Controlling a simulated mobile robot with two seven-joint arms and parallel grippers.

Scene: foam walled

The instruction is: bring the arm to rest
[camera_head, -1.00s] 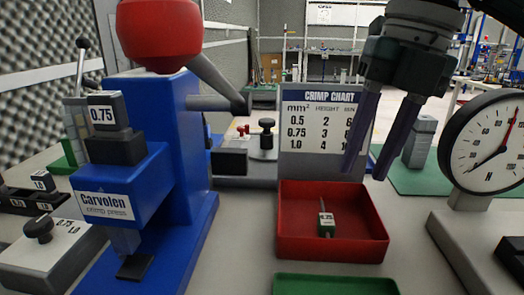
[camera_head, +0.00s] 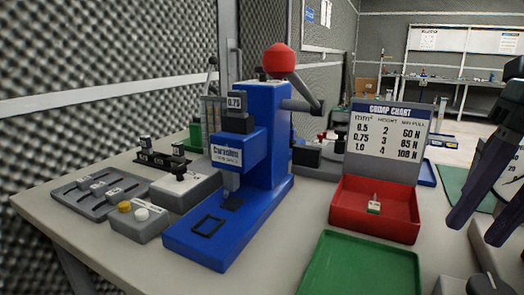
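My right gripper (camera_head: 470,208) is at the right edge of the head view, with two dark fingers pointing down and left. The fingers are apart with nothing seen between them. It hangs to the right of the red tray (camera_head: 347,212), in front of the partly hidden round gauge. My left gripper does not show.
A blue crimp press (camera_head: 262,150) with a red knob stands mid-table. The crimp chart (camera_head: 390,140) stands behind the red tray. A green tray (camera_head: 358,268) is at the front. A grey slotted tray (camera_head: 98,194) and a button box (camera_head: 139,222) lie left.

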